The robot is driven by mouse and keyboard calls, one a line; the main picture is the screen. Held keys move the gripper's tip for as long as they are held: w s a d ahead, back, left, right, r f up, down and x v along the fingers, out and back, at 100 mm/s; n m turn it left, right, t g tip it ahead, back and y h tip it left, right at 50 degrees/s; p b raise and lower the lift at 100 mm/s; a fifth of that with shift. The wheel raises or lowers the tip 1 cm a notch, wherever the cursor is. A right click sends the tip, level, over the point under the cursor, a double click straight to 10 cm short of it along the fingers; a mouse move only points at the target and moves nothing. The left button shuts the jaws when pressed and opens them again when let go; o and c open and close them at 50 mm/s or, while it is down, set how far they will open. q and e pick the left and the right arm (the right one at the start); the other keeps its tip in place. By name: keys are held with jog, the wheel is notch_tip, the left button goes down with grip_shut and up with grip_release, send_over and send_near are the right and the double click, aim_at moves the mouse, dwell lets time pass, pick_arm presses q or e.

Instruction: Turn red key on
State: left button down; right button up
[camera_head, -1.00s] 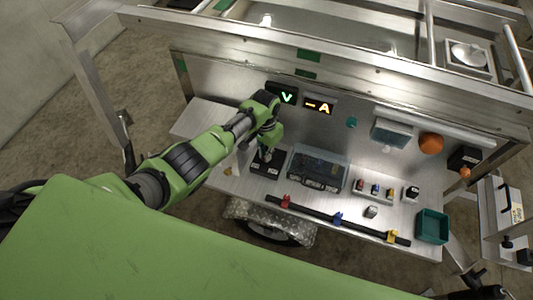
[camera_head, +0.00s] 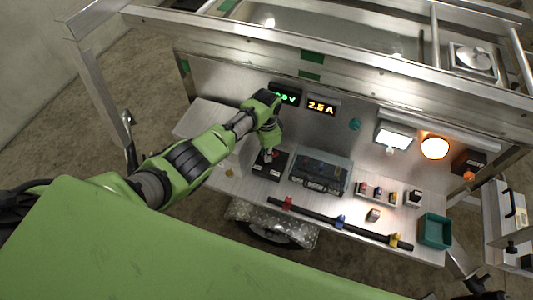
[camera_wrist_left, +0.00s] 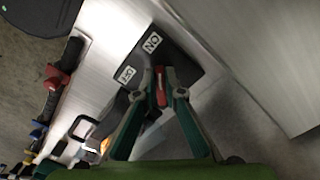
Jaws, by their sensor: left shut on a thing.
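The red key (camera_wrist_left: 160,87) stands on a black switch box (camera_wrist_left: 185,62) with white ON and OFF labels. My left gripper (camera_wrist_left: 161,85) is shut on the red key, with a finger on each side of it. In the head view the left gripper (camera_head: 267,156) reaches down onto the black box (camera_head: 271,166), left of a clear-lidded case. The green display (camera_head: 286,94) and the amber display (camera_head: 321,105), reading about 2.5 A, are lit on the panel above. My right gripper is not in view.
A clear-lidded case (camera_head: 320,171) stands right of the switch box. A black bar (camera_head: 330,220) with red, blue and yellow clamps runs along the shelf front. A teal bin (camera_head: 434,231) stands at the right. A white lamp (camera_head: 396,137) and an orange lamp (camera_head: 434,148) glow.

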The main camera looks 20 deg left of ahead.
pick_arm(q)
jog(key=shift+w, duration=0.1)
jog(key=c, duration=2.1)
grip_release()
jog(key=shift+c, duration=0.2)
notch_tip(320, 180, up, 12)
